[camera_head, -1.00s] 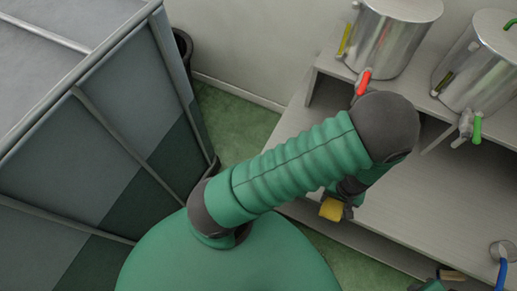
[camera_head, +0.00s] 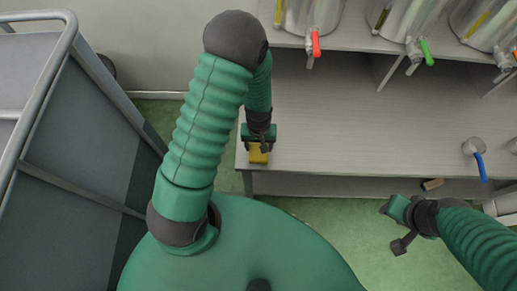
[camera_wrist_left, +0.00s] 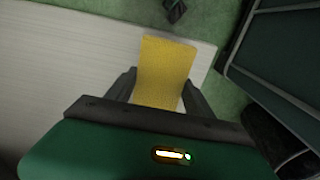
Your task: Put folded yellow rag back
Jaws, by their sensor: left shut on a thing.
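The folded yellow rag (camera_head: 258,154) is held in my left gripper (camera_head: 259,148), at the left front corner of the grey bench (camera_head: 340,130). In the left wrist view the rag (camera_wrist_left: 166,70) sticks out flat between the two dark fingers, with the bench top (camera_wrist_left: 75,65) behind it. I cannot tell whether the rag touches the bench top.
Steel cans with a red tap (camera_head: 315,42) and a green tap (camera_head: 427,52) stand on the raised shelf. A blue-handled fitting (camera_head: 478,158) is at the bench's right. A grey panelled container (camera_head: 75,150) stands at the left. The middle of the bench top is clear.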

